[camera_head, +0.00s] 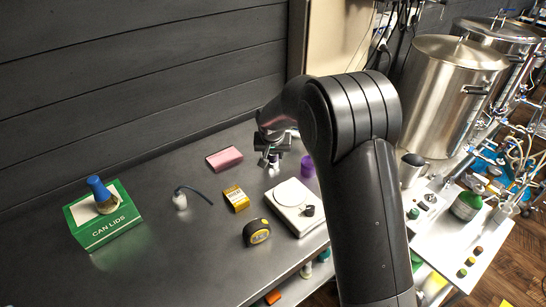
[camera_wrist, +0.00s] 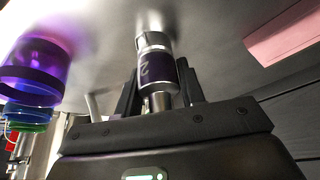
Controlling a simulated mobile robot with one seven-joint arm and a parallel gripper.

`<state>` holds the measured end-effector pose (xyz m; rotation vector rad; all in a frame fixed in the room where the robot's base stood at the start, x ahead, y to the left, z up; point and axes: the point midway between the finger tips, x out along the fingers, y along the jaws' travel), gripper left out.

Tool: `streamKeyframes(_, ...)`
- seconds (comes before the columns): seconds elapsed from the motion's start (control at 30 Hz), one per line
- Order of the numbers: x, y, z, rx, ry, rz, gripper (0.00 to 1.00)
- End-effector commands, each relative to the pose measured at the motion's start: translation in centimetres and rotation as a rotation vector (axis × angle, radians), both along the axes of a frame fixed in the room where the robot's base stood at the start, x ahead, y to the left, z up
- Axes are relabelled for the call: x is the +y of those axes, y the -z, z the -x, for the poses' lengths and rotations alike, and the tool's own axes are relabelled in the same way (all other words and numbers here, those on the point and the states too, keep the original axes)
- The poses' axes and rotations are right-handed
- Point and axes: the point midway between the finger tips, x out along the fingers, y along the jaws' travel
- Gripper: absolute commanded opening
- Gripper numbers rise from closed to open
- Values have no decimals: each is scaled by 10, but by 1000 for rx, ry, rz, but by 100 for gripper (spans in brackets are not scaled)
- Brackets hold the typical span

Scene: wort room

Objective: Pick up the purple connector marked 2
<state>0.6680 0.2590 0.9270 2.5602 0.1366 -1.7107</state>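The connector (camera_wrist: 157,67) is a metal cylinder with a dark purple band marked 2. In the wrist view it stands on the steel table, between the two black fingers of my gripper (camera_wrist: 160,92). The fingers are spread to either side of it, and small gaps seem to show beside it. In the head view my gripper (camera_head: 272,150) is low over the table, with a bit of the metal connector (camera_head: 274,161) showing below it.
A purple cup (camera_head: 307,167) stands close to the right. A white scale (camera_head: 294,208), yellow box (camera_head: 236,199), tape measure (camera_head: 257,232) and pink block (camera_head: 224,158) lie nearby. A green can-lids box (camera_head: 103,214) is at the left. The dark wall is behind.

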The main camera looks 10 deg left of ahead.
Motion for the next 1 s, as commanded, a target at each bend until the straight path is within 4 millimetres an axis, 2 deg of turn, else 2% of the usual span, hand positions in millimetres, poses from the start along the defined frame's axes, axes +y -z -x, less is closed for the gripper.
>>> streamKeyframes(0.07,0,0,0,0,0,0,29)
streamKeyframes(0.33,0,0,0,0,0,0,7)
streamKeyframes(0.67,0,-4,0,-1,0,0,7)
streamKeyframes(0.87,0,-25,0,-3,0,-1,7)
streamKeyframes(0.97,0,-44,0,-4,0,-3,7)
streamKeyframes(1.0,-10,-48,1,-2,5,-2,7)
